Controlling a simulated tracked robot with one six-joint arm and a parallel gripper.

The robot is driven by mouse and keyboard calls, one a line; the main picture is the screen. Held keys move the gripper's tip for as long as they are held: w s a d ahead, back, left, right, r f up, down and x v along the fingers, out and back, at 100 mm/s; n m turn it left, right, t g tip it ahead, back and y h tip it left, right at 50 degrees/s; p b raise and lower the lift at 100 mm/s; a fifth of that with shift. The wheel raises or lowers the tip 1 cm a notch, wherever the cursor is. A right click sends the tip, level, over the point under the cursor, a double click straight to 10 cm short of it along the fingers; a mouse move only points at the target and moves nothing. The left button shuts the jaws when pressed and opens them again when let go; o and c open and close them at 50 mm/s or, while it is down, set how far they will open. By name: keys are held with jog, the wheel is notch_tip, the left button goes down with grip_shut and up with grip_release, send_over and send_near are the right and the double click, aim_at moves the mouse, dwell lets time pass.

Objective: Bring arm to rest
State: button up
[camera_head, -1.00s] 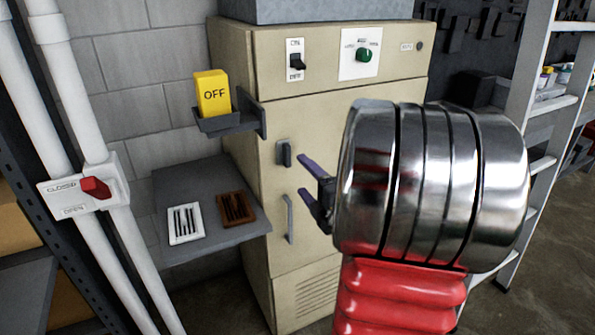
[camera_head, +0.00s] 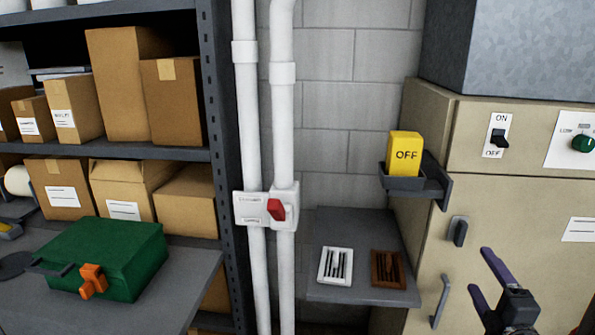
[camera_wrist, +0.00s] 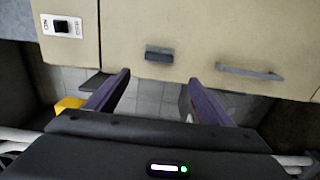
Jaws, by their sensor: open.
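My gripper (camera_head: 487,276) shows at the lower right of the head view, in front of the beige cabinet (camera_head: 560,220). Its two dark purple fingers are spread apart with nothing between them. In the wrist view the open fingers (camera_wrist: 157,92) point toward the cabinet front, with its dark latch (camera_wrist: 159,54) and grey bar handle (camera_wrist: 250,72) beyond the fingertips. The rest of my arm is mostly out of the head view.
A yellow OFF block (camera_head: 405,150) sits in a grey holder on the cabinet's side. A small shelf (camera_head: 355,292) holds a white vent (camera_head: 335,266) and a brown vent (camera_head: 387,269). A green case (camera_head: 105,255) rests on the left bench.

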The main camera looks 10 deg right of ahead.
jog(key=s+d+f+m+g+h, duration=0.2)
jog(key=s+d+f+m+g, duration=0.1)
jog(key=s+f+m+g, duration=0.8)
jog(key=a+r+m+y, duration=0.1)
jog(key=a+r+y, duration=0.1)
jog(key=a, duration=1)
jog(key=a+r+m+y, duration=0.1)
jog(key=a+r, duration=0.4)
jog(key=a, duration=0.7)
jog(key=a+r+m+y, duration=0.1)
jog(key=a+r+y, duration=0.2)
jog(key=a, duration=0.9)
jog(key=shift+s+r+m+g+y, duration=0.15)
jog(key=shift+r+m+g+y, duration=0.25)
jog(key=shift+y, duration=0.1)
jog(key=shift+a, duration=0.1)
jog(key=shift+c, duration=0.4)
